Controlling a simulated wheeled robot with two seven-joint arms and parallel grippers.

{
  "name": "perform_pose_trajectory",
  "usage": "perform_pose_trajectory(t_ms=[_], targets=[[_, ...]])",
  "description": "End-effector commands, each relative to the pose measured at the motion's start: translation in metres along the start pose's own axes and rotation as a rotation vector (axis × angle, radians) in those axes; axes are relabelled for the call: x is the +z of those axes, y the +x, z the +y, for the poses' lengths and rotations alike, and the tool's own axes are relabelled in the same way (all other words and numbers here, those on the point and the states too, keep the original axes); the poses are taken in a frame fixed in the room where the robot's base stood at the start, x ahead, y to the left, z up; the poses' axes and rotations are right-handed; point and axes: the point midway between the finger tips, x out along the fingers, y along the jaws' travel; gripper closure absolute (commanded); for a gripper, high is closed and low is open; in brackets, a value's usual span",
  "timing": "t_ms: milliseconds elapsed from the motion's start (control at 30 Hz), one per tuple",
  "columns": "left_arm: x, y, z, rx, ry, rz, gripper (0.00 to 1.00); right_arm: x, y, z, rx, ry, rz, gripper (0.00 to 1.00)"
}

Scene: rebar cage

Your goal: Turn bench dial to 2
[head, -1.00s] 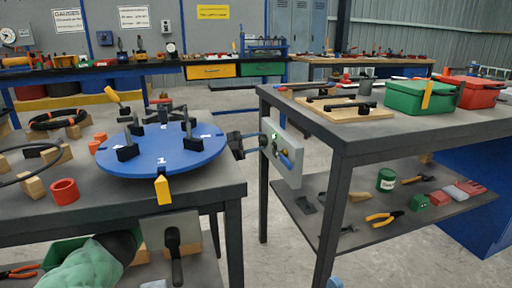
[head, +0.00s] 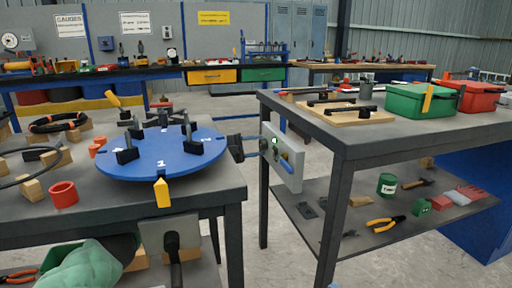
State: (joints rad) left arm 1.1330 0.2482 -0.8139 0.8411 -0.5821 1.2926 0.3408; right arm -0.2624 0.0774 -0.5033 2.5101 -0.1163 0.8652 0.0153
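The blue round dial (head: 180,165) lies flat on the left bench, near its right end. A white 1 is marked at its front, just behind a yellow pointer (head: 162,193) at the bench's front edge. A white 2 shows smaller toward the dial's right side. Several black upright posts (head: 125,152) stand on the dial. I see nothing of mine clearly touching the dial. I cannot make out my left gripper well enough to tell its fingers. My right gripper does not show.
Rings of black cable, wood blocks and a red cup (head: 63,195) crowd the left bench (head: 205,190). A grey control box (head: 286,165) hangs on the right bench's side. A green box (head: 420,101) and red box (head: 478,97) stand on top. Floor is free between the benches.

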Motion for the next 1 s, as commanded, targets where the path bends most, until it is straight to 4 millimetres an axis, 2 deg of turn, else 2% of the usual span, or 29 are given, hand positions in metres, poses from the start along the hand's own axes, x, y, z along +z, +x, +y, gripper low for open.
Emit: perform_pose_trajectory(t_ms=[67,467,667,1000], targets=[[0.000,0.000,0.000,0.000,-0.001,0.000,0.40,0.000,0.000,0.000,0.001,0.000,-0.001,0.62],[0.000,0.001,0.000,-0.017,-0.035,-0.002,0.40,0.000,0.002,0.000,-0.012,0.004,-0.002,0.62],[-0.002,0.001,0.002,-0.097,-0.195,-0.012,0.40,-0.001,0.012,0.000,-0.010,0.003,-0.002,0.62],[-0.005,0.002,0.004,-0.287,-0.574,-0.038,0.40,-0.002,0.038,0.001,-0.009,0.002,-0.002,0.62]])
